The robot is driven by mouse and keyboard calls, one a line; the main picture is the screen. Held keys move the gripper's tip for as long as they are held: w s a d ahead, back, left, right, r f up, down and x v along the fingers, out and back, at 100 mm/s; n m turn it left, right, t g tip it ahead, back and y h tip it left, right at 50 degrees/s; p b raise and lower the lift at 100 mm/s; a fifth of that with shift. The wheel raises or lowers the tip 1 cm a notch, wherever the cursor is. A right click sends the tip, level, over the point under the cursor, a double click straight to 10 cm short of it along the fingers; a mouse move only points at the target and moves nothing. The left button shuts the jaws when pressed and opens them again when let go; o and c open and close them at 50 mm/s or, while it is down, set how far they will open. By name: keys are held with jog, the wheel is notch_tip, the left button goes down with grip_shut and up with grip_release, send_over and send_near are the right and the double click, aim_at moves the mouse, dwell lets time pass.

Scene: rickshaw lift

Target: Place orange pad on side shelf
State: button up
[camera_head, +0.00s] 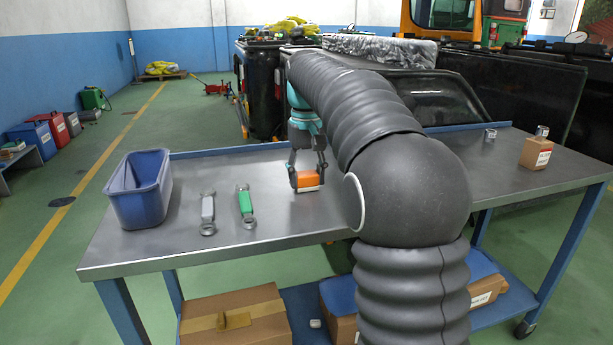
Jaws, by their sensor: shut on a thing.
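The orange pad (306,180) is a small block with a pale lower edge, at or just above the top of the grey metal table. My gripper (307,174) points down and is shut on it, one finger on each side. Whether the pad touches the tabletop is hard to tell. A low grey shelf (22,158) stands on the floor at the far left edge, with a small item on it. A blue lower shelf (300,302) shows under the table and holds cardboard boxes.
On the table (270,222) are a blue bin (140,190), a grey-handled wrench (208,212), a green-handled wrench (245,207), and a small carton (536,153) at right. My arm hides the table's middle. Green floor lies open at left, near coloured boxes (52,128).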

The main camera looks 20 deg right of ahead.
aim_at(307, 173)
jog(key=shift+f, duration=0.1)
jog(key=o, duration=1.2)
jog(key=shift+o, duration=0.2)
notch_tip(307, 173, up, 12)
jog(key=p, duration=0.1)
jog(key=shift+p, duration=0.4)
